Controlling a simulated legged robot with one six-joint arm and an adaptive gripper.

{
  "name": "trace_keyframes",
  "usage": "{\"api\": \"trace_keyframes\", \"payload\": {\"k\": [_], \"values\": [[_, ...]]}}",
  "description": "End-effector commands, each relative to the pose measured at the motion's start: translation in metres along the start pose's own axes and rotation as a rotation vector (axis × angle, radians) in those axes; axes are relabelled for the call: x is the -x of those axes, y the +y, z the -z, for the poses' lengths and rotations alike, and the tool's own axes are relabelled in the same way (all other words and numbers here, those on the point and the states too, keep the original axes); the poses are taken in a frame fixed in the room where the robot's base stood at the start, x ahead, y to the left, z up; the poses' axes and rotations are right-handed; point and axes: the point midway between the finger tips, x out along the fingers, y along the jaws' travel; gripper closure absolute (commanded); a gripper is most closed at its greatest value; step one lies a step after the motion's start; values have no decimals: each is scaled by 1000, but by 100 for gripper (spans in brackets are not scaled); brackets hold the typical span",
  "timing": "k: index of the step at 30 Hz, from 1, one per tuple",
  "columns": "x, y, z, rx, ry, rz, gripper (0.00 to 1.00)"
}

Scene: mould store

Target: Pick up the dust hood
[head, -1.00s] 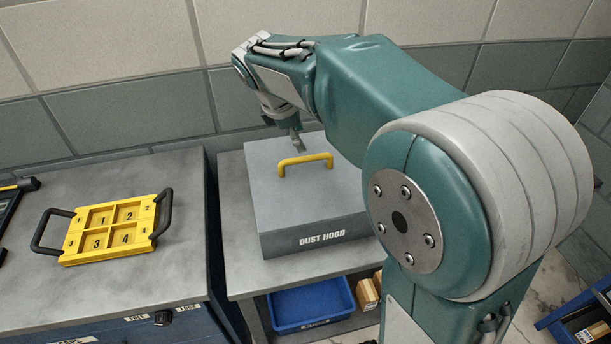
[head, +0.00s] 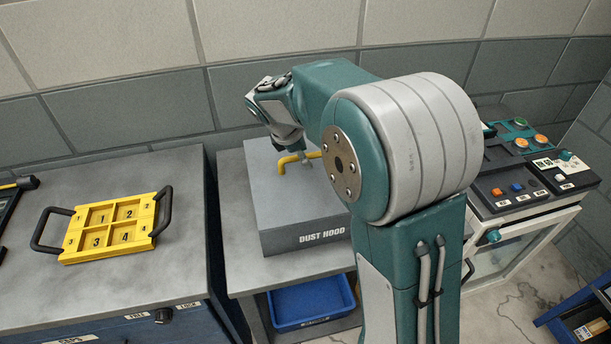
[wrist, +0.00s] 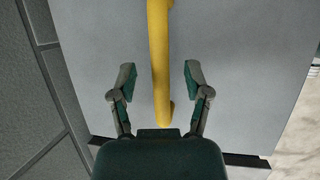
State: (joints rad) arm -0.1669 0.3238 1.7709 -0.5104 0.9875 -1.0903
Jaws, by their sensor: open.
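The dust hood (head: 283,207) is a grey box with its name on the front face, standing on a grey bench. A yellow bar handle (head: 285,164) rises from its top. In the wrist view the handle (wrist: 158,60) runs lengthwise between the two fingers of my gripper (wrist: 157,80), with a gap on each side. My gripper (head: 306,163) is open and empty. In the head view it is at the right part of the handle, which it and my arm partly hide. The hood's right side is hidden behind my arm.
A yellow numbered tray (head: 72,250) with black handles lies on the left cabinet (head: 160,285). A blue bin (head: 310,303) sits on the shelf under the bench (head: 240,277). A control panel (head: 530,195) with coloured buttons stands at right. The wall (head: 150,105) is close behind the hood.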

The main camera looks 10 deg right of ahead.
Motion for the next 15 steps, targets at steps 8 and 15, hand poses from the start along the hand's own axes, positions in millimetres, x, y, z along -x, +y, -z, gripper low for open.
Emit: {"api": "trace_keyframes", "payload": {"k": [8, 15], "values": [[-15, 0, -1, -1, 0, 0, 38], [-14, 0, 0, -1, 0, 0, 38]]}}
